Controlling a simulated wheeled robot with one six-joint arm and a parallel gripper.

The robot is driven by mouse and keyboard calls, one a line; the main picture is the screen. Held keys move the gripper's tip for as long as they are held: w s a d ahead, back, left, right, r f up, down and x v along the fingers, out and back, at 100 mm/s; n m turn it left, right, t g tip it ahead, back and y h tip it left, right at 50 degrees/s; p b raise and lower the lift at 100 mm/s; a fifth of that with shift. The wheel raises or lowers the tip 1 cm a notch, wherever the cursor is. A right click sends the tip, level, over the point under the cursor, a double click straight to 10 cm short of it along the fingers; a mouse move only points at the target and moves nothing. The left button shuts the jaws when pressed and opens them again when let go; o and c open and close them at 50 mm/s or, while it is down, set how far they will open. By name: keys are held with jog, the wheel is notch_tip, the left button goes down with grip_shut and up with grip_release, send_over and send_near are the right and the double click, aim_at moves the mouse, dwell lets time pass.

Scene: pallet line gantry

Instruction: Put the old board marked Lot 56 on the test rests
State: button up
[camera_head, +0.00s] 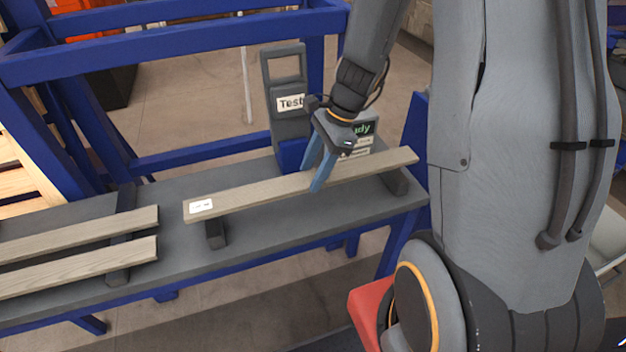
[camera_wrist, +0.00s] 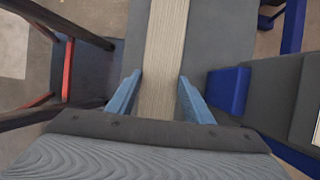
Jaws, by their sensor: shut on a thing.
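A long grey-brown board (camera_head: 255,194) with a white label (camera_head: 201,206) at its left end spans two dark rests, the left rest (camera_head: 216,235) and the right rest (camera_head: 396,183). The label's writing is too small to read. My gripper (camera_head: 316,172) is shut on the board near its middle, with one blue finger on each side. The wrist view shows the board (camera_wrist: 165,55) running lengthwise between the fingers (camera_wrist: 160,97). The board looks level along the rests; I cannot tell whether it bears on both or hovers just above them.
A dark stand marked "Test" (camera_head: 290,103) rises behind the board, with a partly hidden green-lit screen (camera_head: 364,128) nearby. Two other boards (camera_head: 95,232) lie at the left of the grey bench (camera_head: 290,233). A blue frame (camera_head: 180,65) stands behind.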

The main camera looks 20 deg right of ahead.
jog(key=shift+f, duration=1.8)
jog(key=shift+f, duration=0.15)
jog(key=o, duration=1.2)
